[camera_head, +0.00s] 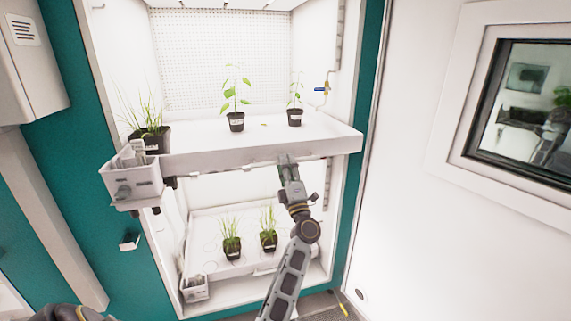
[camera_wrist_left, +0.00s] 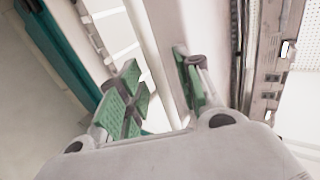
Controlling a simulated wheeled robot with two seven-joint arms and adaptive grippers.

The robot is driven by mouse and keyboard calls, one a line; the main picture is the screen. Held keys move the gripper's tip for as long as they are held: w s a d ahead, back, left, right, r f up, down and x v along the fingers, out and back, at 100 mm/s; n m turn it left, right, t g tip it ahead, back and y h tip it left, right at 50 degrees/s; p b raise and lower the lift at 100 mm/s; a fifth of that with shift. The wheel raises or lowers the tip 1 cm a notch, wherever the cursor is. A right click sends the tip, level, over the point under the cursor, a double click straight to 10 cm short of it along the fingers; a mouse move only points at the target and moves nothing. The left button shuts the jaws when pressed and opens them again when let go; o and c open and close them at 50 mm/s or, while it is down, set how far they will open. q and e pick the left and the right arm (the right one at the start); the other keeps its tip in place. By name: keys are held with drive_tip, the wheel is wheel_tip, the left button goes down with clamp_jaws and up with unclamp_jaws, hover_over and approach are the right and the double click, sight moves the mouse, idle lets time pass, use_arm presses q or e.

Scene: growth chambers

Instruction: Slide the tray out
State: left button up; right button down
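The upper white tray (camera_head: 262,152) sticks out past the front of the chamber opening. It is level and bears potted plants. My left gripper (camera_head: 287,160) is at the tray's front edge, right of the middle. In the left wrist view, its green-padded fingers (camera_wrist_left: 160,82) stand apart, with a pale bar between them that looks like the tray's front lip. I see a gap beside the left pad; contact on the other side is unclear. The fingertips are hard to make out in the head view. My right gripper is not in view.
A small box (camera_head: 137,184) hangs at the tray's left front corner. Seedling pots (camera_head: 236,121) and a grass pot (camera_head: 152,140) stand on the tray. A lower tray (camera_head: 203,236) holds more pots. A teal frame (camera_head: 361,100) and white wall (camera_head: 430,220) lie to the right.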

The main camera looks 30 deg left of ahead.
use_arm(q)
drive_tip(key=v, duration=0.6)
idle(0.7)
